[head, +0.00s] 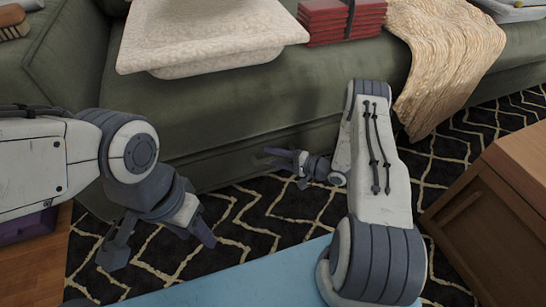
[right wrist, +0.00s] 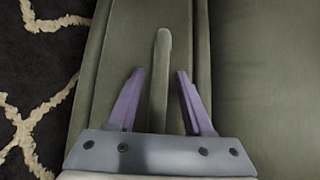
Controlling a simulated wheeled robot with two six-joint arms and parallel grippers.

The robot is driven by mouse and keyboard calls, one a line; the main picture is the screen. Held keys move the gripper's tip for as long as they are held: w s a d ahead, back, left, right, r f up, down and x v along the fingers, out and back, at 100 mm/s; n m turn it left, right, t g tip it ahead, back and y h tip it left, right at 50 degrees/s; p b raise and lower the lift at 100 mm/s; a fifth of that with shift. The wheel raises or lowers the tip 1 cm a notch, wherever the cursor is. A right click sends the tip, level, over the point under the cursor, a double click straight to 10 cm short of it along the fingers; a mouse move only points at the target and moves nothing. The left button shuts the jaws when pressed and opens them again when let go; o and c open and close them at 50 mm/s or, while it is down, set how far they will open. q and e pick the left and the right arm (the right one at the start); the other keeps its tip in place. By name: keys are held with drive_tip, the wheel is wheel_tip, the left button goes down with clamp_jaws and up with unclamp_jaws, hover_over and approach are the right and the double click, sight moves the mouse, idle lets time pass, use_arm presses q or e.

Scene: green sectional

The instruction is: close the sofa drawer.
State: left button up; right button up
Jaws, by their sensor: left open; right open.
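The green sofa (head: 225,97) runs across the head view. Its low drawer front (head: 235,165) lies along the base, just above the rug. How far the drawer stands out cannot be told. In the right wrist view, a raised green handle-like bar (right wrist: 160,80) runs along a green panel (right wrist: 118,45). My right gripper (head: 272,160) is low by the sofa's front. It is open in the right wrist view (right wrist: 159,75), with one finger on each side of the bar; contact cannot be told. My left gripper (head: 158,246) is open and empty above the rug, apart from the sofa.
A cream cushioned pet bed (head: 205,45), red books (head: 340,22) and a cream throw (head: 440,60) are on the sofa. A wooden cabinet (head: 490,215) stands at the right. A blue surface (head: 235,280) lies in front. Patterned rug (head: 270,210) shows between.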

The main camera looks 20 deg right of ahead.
drive_tip(key=p+v, duration=0.5)
drive_tip(key=v, duration=0.5)
drive_tip(key=shift+s, duration=0.2)
drive_tip(key=shift+d, duration=0.15)
